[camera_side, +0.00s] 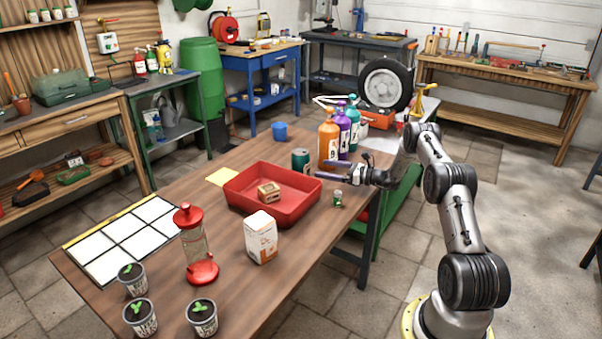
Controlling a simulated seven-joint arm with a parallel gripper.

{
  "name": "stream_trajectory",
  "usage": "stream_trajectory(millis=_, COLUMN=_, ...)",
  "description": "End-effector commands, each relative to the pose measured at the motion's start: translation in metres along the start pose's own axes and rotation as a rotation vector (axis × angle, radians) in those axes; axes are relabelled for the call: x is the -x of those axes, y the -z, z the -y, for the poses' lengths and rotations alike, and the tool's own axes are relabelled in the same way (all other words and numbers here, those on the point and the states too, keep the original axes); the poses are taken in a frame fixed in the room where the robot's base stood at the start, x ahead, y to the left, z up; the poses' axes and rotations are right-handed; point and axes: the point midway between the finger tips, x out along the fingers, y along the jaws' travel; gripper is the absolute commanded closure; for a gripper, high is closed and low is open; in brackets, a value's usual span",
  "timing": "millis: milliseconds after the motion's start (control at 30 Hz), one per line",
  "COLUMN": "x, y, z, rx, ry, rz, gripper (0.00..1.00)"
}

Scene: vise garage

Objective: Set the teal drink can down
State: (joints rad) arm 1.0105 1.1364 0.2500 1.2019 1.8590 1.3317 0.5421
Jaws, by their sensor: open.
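The teal drink can (301,160) is upright at the far right corner of the red tray (247,205). It appears to stand on the wooden table (215,270), but its base is partly hidden by the tray rim and my gripper. My gripper (322,171) is open, low over the table and just right of the can, with its fingers pointing left toward it. I cannot tell whether a finger touches the can.
Orange, purple and teal bottles (329,142) stand behind my gripper. A small jar (337,199) stands in front of it. A small box (269,191) lies in the tray. A white carton (260,238) and a red-topped dispenser (195,245) stand nearer. A blue cup (279,132) is behind.

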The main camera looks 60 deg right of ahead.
Motion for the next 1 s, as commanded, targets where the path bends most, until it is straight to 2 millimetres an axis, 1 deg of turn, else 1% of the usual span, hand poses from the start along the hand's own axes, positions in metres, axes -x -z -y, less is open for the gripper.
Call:
stream_trajectory(millis=33, x=0.002, y=0.010, z=0.000, rx=-0.024, ry=0.029, rz=-0.040, gripper=0.00)
stream_trajectory(millis=67, x=0.004, y=0.013, z=0.000, rx=-0.033, ry=0.049, rz=-0.066, gripper=0.00)
stream_trajectory(millis=133, x=0.007, y=0.015, z=-0.001, rx=-0.051, ry=0.093, rz=-0.126, gripper=0.00)
stream_trajectory(millis=267, x=0.016, y=0.010, z=-0.007, rx=-0.075, ry=0.163, rz=-0.222, gripper=0.00)
stream_trajectory(millis=433, x=0.030, y=-0.011, z=-0.023, rx=-0.090, ry=0.238, rz=-0.322, gripper=0.00)
stream_trajectory(millis=633, x=0.038, y=-0.041, z=-0.041, rx=-0.079, ry=0.271, rz=-0.355, gripper=0.00)
stream_trajectory(millis=700, x=0.038, y=-0.050, z=-0.045, rx=-0.070, ry=0.270, rz=-0.348, gripper=0.00)
stream_trajectory(millis=800, x=0.036, y=-0.062, z=-0.045, rx=-0.053, ry=0.268, rz=-0.337, gripper=0.00)
stream_trajectory(millis=867, x=0.032, y=-0.063, z=-0.045, rx=-0.049, ry=0.267, rz=-0.335, gripper=0.00)
stream_trajectory(millis=1000, x=0.012, y=-0.056, z=-0.040, rx=-0.048, ry=0.263, rz=-0.334, gripper=0.00)
